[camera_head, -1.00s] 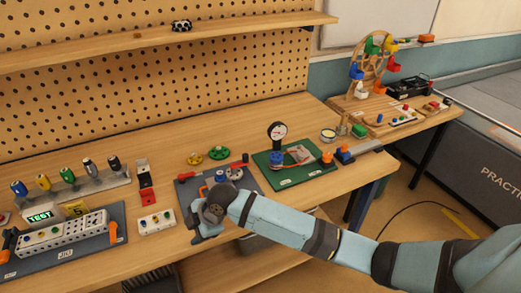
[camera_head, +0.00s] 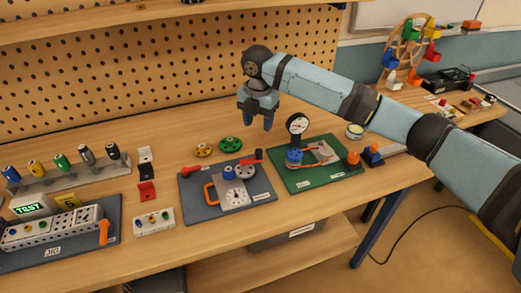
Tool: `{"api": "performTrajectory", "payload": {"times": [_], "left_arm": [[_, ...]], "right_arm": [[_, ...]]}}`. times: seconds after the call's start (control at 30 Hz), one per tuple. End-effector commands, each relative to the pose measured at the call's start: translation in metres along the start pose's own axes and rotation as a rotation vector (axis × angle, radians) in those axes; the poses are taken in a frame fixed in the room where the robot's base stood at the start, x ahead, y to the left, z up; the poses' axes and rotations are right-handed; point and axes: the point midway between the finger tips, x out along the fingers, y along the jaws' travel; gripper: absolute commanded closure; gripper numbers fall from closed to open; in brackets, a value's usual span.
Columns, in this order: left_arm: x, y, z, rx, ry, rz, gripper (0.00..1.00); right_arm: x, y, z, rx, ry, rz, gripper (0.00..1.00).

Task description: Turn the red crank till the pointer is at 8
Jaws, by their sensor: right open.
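The dark board (camera_head: 265,190) on the bench bears a grey block with a white dial (camera_head: 236,197); its pointer and numbers are too small to read. A red bar-like handle (camera_head: 250,159) lies at the board's back right, and a red piece (camera_head: 193,171) at its back left. I cannot tell for sure which is the crank. An orange handle (camera_head: 209,193) stands left of the dial. My right gripper (camera_head: 258,121) is open and empty, pointing down, raised above and behind the board, apart from everything. My left gripper is not in view.
A green board (camera_head: 325,178) with a gauge (camera_head: 297,124) stands to the right. Yellow (camera_head: 202,150) and green (camera_head: 231,144) round parts lie behind the dark board. A white button box (camera_head: 153,221) and a jig (camera_head: 53,232) are on the left. The pegboard rises behind.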

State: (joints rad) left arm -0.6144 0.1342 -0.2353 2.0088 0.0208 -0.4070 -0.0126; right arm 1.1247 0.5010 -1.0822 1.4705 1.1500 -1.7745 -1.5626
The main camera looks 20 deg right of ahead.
Motion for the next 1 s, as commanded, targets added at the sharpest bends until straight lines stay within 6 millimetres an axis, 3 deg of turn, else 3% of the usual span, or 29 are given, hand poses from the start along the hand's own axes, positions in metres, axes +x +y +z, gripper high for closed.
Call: {"api": "performTrajectory", "payload": {"times": [0.3, 0.5, 0.7, 0.97, 1.0], "left_arm": [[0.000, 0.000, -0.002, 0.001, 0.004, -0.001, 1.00], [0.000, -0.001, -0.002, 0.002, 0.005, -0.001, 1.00], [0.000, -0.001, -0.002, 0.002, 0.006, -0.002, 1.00], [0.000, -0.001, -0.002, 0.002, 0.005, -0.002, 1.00], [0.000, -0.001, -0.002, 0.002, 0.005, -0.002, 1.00]], "right_arm": [[0.070, 0.000, 0.000, 0.001, 0.002, -0.002, 0.51], [0.099, 0.000, 0.000, 0.002, 0.001, 0.000, 0.51], [0.111, 0.000, -0.001, 0.001, 0.000, 0.001, 0.51], [0.112, 0.000, 0.000, 0.001, 0.000, 0.001, 0.51], [0.111, 0.000, 0.000, 0.001, 0.000, 0.001, 0.60]]}}
